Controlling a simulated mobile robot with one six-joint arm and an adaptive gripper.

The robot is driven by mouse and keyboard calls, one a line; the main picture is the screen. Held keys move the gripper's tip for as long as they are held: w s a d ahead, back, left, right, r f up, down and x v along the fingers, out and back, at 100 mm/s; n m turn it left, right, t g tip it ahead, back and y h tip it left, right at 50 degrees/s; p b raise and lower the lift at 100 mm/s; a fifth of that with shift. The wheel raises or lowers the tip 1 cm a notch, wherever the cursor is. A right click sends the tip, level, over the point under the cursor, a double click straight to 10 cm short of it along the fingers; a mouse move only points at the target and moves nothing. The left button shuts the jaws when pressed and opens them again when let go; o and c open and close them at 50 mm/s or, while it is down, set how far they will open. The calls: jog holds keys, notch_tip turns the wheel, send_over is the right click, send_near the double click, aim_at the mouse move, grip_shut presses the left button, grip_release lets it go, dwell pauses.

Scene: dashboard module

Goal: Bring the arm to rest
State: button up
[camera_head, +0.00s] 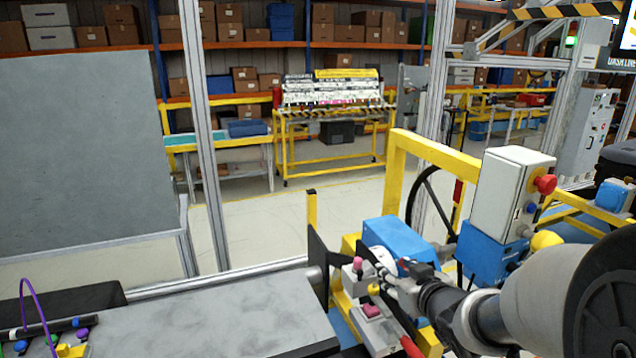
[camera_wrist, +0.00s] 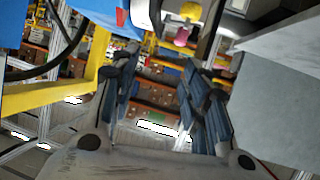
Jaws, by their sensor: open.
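My gripper (camera_head: 390,272) reaches in from the lower right in the head view, in front of the blue and yellow fixture. In the wrist view my gripper (camera_wrist: 160,65) shows two dark ribbed fingers spread apart, with only distant shelving between them. It is open and empty. My grey arm fills the lower right of the head view and hides part of the fixture behind it.
A white control box (camera_head: 508,190) with a red button stands beside the arm, near a yellow frame (camera_head: 398,165). Small devices with pink buttons (camera_head: 371,311) sit close below the gripper. A grey panel (camera_head: 235,318) lies left. Open floor (camera_head: 265,228) lies behind.

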jog(key=s+d+r+m+g+h, duration=0.1)
jog(key=s+r+m+g+h, duration=0.2)
jog(key=s, duration=0.8)
jog(key=s+a+f+g, duration=0.1)
jog(key=s+a+g, duration=0.1)
jog(key=s, duration=0.8)
jog(key=s+a+f+g+y, duration=0.1)
jog(key=s+a+g, duration=0.2)
jog(key=s, duration=0.8)
jog(key=shift+s+a+n+g, duration=0.2)
jog(key=shift+a+n+g, duration=0.1)
jog(key=shift+a, duration=0.55)
